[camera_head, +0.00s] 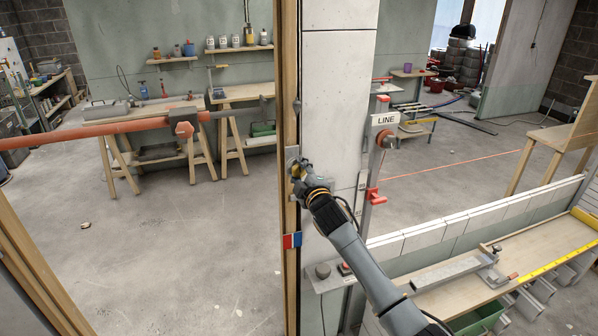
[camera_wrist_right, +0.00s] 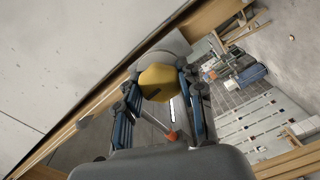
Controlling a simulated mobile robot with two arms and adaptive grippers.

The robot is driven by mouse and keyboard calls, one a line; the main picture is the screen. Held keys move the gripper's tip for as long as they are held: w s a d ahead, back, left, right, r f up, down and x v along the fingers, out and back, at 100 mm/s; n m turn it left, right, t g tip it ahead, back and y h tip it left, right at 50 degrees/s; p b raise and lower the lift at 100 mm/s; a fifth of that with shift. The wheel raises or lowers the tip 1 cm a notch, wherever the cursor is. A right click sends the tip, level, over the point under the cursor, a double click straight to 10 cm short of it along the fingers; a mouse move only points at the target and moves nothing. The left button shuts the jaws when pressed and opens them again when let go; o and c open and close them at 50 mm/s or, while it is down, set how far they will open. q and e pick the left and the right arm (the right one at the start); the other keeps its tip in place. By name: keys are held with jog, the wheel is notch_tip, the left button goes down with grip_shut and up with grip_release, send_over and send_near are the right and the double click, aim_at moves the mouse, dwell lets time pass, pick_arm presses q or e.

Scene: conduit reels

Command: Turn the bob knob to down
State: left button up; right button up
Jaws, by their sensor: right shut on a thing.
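A yellow knob (camera_wrist_right: 158,82), which appears to be the bob knob, sits on a round grey base (camera_wrist_right: 166,50) on the wooden post. In the wrist view my right gripper (camera_wrist_right: 160,88) is shut on this knob, with one finger on each side. A short dark mark shows on the knob's face, slanted in the wrist view. In the head view my right gripper (camera_head: 298,172) reaches the post from the lower right and mostly hides the knob. No label for the knob's positions is readable. My left gripper is not in view.
The wooden post (camera_head: 290,120) and white wall panel (camera_head: 336,90) stand close around my right gripper. A LINE sign (camera_head: 385,119) with red fittings is just right. A red, white and blue plate (camera_head: 291,240) is below. The floor left of the post is largely clear.

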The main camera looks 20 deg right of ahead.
jog(key=m, duration=0.4)
jog(key=shift+m, duration=0.3)
jog(key=m, duration=1.7)
jog(key=shift+p, duration=0.35)
jog(key=m, duration=0.4)
jog(key=shift+m, duration=0.3)
jog(key=m+p, duration=0.1)
jog(key=m, duration=0.3)
jog(key=shift+m, duration=0.3)
jog(key=shift+m+p, duration=0.5)
jog(key=shift+m, duration=1.4)
